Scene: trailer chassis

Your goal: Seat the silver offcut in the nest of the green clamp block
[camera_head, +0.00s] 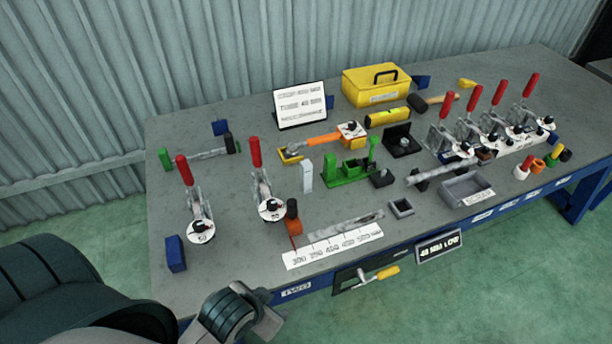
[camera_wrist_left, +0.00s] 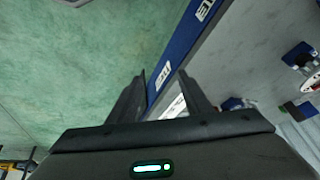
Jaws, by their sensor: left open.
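The green clamp block (camera_head: 352,172) stands near the middle of the bench, with a raised green post at each end and a gap between. Several silver-grey bars show: one (camera_head: 345,222) lies behind the white ruler strip, one (camera_head: 440,171) rests on black supports, and one (camera_head: 208,153) lies at the back left. I cannot tell which is the silver offcut. My left gripper (camera_head: 268,320) is low at the bench's front left edge, away from the block. In the left wrist view its fingers (camera_wrist_left: 165,90) are apart with nothing between them. My right gripper is not in view.
Red-handled toggle clamps (camera_head: 200,228) stand at left and more (camera_head: 452,140) at right. A yellow toolbox (camera_head: 377,86), a sign (camera_head: 300,105) and a grey tray (camera_head: 467,189) also occupy the bench. The ruler strip (camera_head: 333,247) lies along the front. The left front corner has bare surface.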

